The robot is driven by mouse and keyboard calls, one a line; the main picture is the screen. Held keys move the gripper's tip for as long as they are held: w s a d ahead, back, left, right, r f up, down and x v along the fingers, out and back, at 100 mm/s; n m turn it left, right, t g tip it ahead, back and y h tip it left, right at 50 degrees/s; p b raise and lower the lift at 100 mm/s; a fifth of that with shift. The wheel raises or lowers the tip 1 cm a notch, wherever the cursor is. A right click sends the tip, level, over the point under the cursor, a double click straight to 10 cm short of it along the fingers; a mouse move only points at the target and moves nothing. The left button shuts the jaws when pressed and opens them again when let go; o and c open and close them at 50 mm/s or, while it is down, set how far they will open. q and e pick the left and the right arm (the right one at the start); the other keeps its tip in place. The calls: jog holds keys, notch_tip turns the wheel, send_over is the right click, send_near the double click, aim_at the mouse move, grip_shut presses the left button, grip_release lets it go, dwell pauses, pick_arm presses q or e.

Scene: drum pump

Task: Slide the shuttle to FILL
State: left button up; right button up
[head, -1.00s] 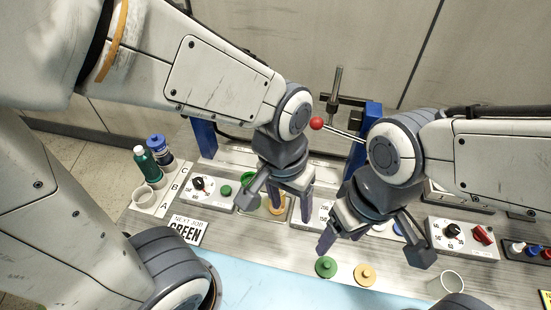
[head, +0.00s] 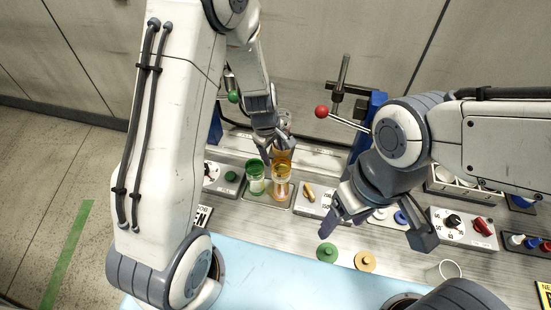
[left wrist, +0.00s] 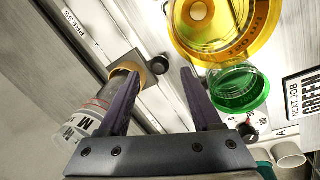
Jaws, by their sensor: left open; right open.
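My left gripper (head: 268,148) is open over the back rail behind the cups. In the left wrist view its two fingers (left wrist: 160,90) are spread. A small grey square block (left wrist: 158,64) on the rail, which looks like the shuttle, shows between and beyond the fingertips. A clear cylinder with an amber end (left wrist: 85,124) is beside the block, partly behind the left finger. In the head view an amber vessel (head: 284,158) stands beside the gripper. My right gripper (head: 345,220) is open above the front panel.
A green cup (head: 255,178) and an amber cup (head: 281,182) stand on a tray in front of the rail. A red-knobbed lever (head: 321,112) juts out at the back. Green and tan discs (head: 327,252) lie in front. A white cup (head: 448,270) stands at right.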

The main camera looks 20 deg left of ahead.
aim_at(280, 152)
pick_arm(q)
jog(key=shift+w+d+f+b, duration=0.15)
jog(key=shift+f+b, duration=0.1)
jog(key=shift+f, duration=0.7)
jog(key=shift+w+f+b, duration=0.15)
jog(key=shift+f+b, duration=0.1)
jog(key=shift+f, duration=0.7)
grip_shut()
